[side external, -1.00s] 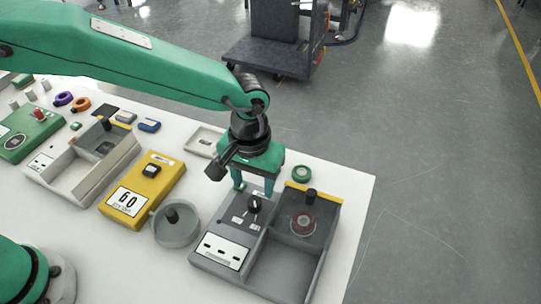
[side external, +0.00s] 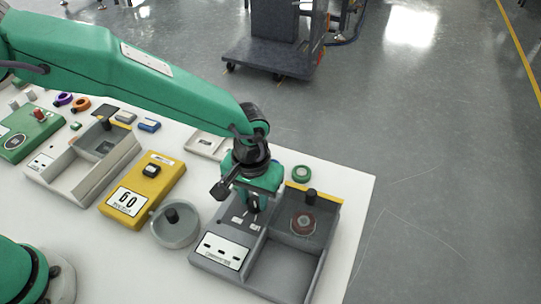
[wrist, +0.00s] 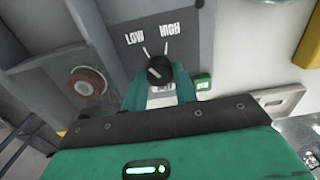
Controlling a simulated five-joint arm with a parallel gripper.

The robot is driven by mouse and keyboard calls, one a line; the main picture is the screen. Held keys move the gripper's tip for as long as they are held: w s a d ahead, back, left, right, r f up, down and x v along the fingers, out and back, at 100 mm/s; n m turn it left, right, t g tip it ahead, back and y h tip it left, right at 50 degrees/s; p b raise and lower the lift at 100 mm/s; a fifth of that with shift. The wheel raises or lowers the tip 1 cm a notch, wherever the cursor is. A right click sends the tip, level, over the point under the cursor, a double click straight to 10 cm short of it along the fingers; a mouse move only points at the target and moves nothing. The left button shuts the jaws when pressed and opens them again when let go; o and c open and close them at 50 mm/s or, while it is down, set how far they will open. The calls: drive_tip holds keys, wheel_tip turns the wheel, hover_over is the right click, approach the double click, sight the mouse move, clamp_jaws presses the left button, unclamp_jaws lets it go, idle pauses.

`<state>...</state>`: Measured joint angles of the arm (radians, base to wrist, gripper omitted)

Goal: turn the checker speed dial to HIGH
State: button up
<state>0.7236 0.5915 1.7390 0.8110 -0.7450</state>
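The checker (side external: 205,262) is a grey box with a label plate and open compartments, near the right end of the white table. Its black speed dial (wrist: 159,70) sits on a dark panel (wrist: 190,25), with LOW printed at left and HIGH at right, each with a white tick line. The pale mark on the dial is too small to read its pointing direction surely. My gripper (side external: 256,204) is down over the dial. In the wrist view its teal fingers (wrist: 160,82) stand on either side of the dial, seemingly with slight gaps. In the side view the fingers largely hide the dial.
A red-brown round part (side external: 303,223) lies in the checker's back compartment beside a black knob (side external: 311,195). A round grey dish (side external: 175,238) and yellow timer box (side external: 155,183) stand left. A green ring (side external: 301,174) lies behind. The table edge is close at right.

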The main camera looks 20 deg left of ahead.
drive_tip(key=shift+c, duration=0.9)
drive_tip(key=shift+m, duration=0.3)
drive_tip(key=m, duration=0.9)
drive_tip(key=shift+m, duration=0.3)
drive_tip(key=shift+r+m, duration=0.1)
drive_tip(key=shift+m, duration=1.8)
drive_tip(key=o, duration=1)
drive_tip(key=shift+c, duration=0.2)
